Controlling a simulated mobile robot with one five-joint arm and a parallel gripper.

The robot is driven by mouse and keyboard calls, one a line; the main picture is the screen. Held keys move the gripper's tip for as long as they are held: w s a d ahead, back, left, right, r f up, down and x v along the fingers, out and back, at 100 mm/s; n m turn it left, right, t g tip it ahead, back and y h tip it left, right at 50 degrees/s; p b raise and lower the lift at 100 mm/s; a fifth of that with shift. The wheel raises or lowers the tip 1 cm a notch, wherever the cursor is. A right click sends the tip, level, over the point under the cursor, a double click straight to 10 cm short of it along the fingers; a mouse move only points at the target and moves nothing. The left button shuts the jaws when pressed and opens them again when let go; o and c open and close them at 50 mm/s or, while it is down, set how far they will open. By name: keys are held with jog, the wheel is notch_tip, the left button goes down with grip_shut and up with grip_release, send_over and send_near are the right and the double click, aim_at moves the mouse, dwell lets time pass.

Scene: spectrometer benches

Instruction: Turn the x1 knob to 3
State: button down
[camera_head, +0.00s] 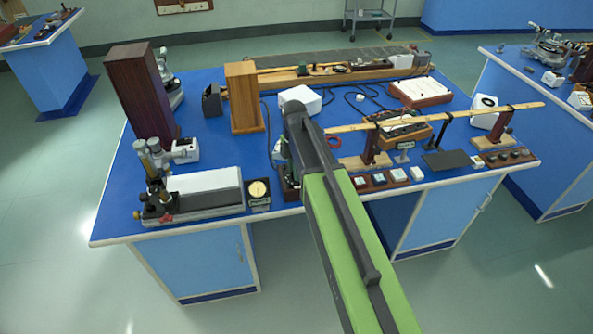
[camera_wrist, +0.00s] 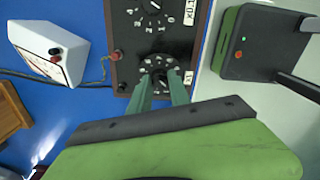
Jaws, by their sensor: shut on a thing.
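A dark resistance box (camera_wrist: 122,45) lies on the blue bench in the wrist view, with black knobs and white-marked dials. The x1 knob (camera_wrist: 158,66) sits beside the white x1 label (camera_wrist: 187,78). My gripper (camera_wrist: 160,80) has its two green fingers on either side of this knob and is shut on it. The fingers hide part of the dial, and I cannot read its setting. Another knob (camera_wrist: 152,7) with an x0.1 label (camera_wrist: 190,12) is at the top edge. In the head view the box (camera_head: 291,191) is mostly hidden behind my arm.
A white meter (camera_wrist: 48,48) stands left of the box in the wrist view. A cable runs between them. In the head view, a microscope-like instrument (camera_head: 155,180) stands at left and a wooden stand with a long rod (camera_head: 440,117) at right.

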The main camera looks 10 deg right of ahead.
jog(key=m, duration=0.5)
jog(key=shift+a, duration=0.1)
jog(key=m, duration=0.9)
jog(key=shift+w, duration=0.15)
jog(key=m, duration=0.4)
jog(key=shift+m, duration=0.6)
jog(key=c, duration=1.2)
grip_release()
